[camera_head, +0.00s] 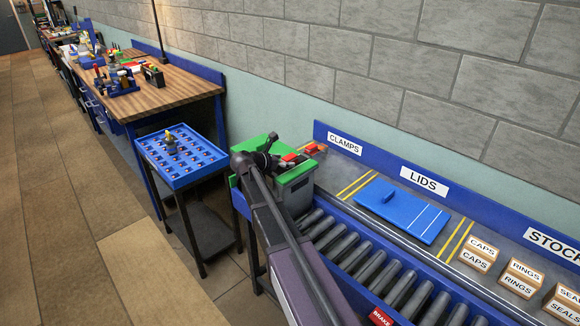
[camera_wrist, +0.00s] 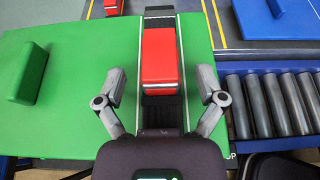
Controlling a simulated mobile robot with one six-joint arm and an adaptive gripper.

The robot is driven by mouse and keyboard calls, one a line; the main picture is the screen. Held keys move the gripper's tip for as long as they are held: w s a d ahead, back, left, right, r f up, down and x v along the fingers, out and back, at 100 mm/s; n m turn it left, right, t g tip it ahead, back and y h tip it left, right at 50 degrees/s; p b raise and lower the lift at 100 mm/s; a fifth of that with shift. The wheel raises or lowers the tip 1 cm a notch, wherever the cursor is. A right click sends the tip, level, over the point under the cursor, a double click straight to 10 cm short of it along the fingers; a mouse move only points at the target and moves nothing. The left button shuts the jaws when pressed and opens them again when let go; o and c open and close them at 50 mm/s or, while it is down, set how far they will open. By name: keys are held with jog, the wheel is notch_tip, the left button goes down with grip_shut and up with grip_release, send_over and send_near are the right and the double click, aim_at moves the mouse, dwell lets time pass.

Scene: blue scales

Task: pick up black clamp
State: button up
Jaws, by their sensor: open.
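In the wrist view a dark clamp (camera_wrist: 163,108) with a large red block (camera_wrist: 160,62) on it lies across the green lid (camera_wrist: 70,100), between my fingers. Its near end runs under my gripper body and is hidden. My gripper (camera_wrist: 161,80) is open, with one finger on each side and visible gaps to the clamp. I cannot tell its height above the lid. In the head view my gripper (camera_head: 262,150) is over the green lid of the grey bin (camera_head: 294,198), with red pieces (camera_head: 290,157) just right of it.
A second red piece (camera_wrist: 112,7) lies beyond the lid. The green lid has a raised handle (camera_wrist: 30,72) at left. Rollers (camera_head: 330,240) run beside the bin. A blue lid (camera_head: 402,208) lies on the shelf. A blue tray table (camera_head: 180,158) stands left of the bin.

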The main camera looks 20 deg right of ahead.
jog(key=shift+b+x, duration=0.35)
jog(key=shift+x, duration=1)
grip_shut()
